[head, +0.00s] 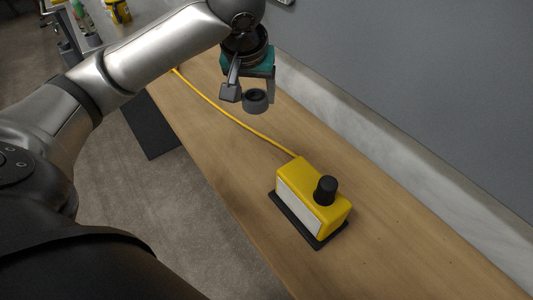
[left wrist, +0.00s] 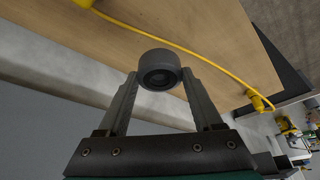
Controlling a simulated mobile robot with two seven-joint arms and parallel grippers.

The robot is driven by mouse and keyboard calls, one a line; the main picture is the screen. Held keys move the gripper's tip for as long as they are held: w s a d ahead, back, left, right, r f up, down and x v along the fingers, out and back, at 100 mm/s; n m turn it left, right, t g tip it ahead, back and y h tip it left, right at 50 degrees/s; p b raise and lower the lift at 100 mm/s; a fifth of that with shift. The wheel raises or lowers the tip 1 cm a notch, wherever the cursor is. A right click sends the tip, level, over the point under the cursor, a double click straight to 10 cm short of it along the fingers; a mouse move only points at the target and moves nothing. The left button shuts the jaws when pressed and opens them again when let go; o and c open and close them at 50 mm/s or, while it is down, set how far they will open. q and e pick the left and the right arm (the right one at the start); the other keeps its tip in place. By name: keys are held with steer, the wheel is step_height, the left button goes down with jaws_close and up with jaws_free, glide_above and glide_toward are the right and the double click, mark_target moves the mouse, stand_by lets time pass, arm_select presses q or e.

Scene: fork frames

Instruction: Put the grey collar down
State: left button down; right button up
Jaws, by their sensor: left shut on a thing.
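The grey collar (head: 255,101) is a short dark grey ring with a round hole. My left gripper (head: 243,92) is shut on it and holds it over the wooden bench (head: 400,240), near the wall side. In the left wrist view the collar (left wrist: 159,70) sits between the two fingertips of the left gripper (left wrist: 160,82), its hole facing the camera. How high it is above the bench I cannot tell exactly. My right gripper is not in view.
A yellow box (head: 318,197) with a black knob (head: 326,190) stands on a dark base plate on the bench. A yellow cable (head: 235,120) runs from it along the bench. Bare wood lies around the box. A grey wall (head: 420,80) borders the bench.

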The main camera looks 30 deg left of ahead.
arm_select(q)
step_height(320, 180, down, 18)
steer(key=b, duration=0.5)
steer(key=shift+s+d+r, duration=0.1)
steer(key=shift+s+r, duration=0.05)
steer(key=shift+r, duration=0.05)
steer(key=shift+f, duration=0.3)
steer(key=shift+f, duration=0.15)
steer(key=shift+c, duration=0.2)
jaws_free()
